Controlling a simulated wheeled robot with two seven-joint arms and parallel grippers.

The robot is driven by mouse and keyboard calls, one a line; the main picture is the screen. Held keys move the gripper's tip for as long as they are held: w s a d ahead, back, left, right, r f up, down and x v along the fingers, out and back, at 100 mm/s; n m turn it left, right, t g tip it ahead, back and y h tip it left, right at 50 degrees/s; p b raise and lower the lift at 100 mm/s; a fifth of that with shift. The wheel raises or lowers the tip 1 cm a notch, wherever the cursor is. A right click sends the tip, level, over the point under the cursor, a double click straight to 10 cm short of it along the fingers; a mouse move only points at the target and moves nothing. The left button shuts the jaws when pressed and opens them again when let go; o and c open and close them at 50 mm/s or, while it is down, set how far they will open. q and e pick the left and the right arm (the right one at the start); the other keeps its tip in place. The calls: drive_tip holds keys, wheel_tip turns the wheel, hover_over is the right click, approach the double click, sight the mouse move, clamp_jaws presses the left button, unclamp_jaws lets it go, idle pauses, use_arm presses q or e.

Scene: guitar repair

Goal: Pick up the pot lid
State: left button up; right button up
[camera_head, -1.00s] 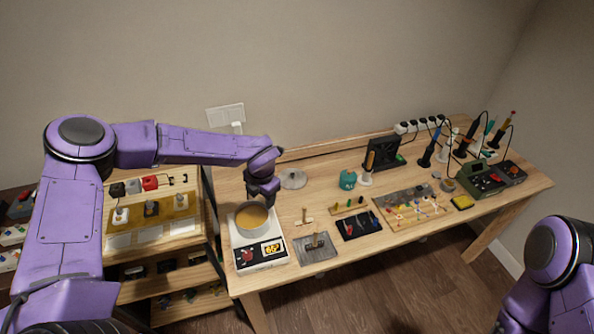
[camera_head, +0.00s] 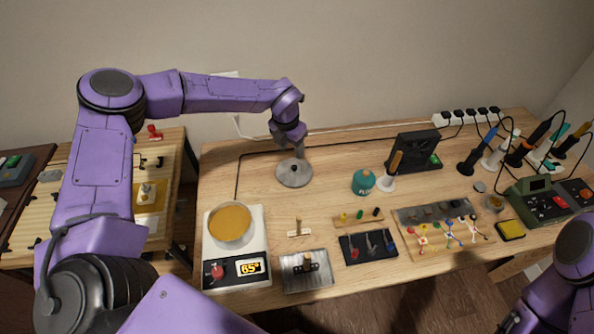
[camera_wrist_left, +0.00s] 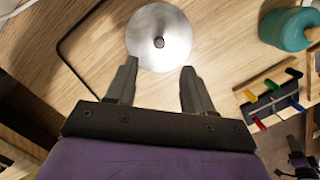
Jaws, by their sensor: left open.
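The pot lid (camera_head: 294,173) is a round grey metal disc with a small dark knob, lying flat on the wooden table. In the left wrist view the lid (camera_wrist_left: 158,45) is just beyond my fingertips, its knob roughly centred between them. My left gripper (camera_head: 297,150) is over the lid's far side in the head view and hides part of it. In the left wrist view the left gripper (camera_wrist_left: 157,75) is open, with nothing between its fingers. The pot (camera_head: 230,223) of amber liquid sits uncovered at the table's left. My right arm shows at the lower right; its gripper is out of view.
The pot's heater (camera_head: 248,268) reads about 65. A teal round container (camera_head: 363,181) stands right of the lid. A black cable (camera_head: 238,165) runs behind and left of it. A small wooden tool (camera_head: 299,230) lies in front. Table around the lid is clear.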

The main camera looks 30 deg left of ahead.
sight(294, 166)
use_arm(q)
drive_tip(key=f+p, duration=0.1)
drive_tip(key=f, duration=0.2)
drive_tip(key=w+f+p, duration=0.1)
drive_tip(key=f, duration=0.2)
drive_tip(key=f+p, duration=0.1)
drive_tip(key=f, duration=0.2)
drive_tip(key=shift+w, duration=0.15)
drive_tip(key=shift+w+f, duration=0.1)
drive_tip(key=shift+f, duration=0.05)
clamp_jaws()
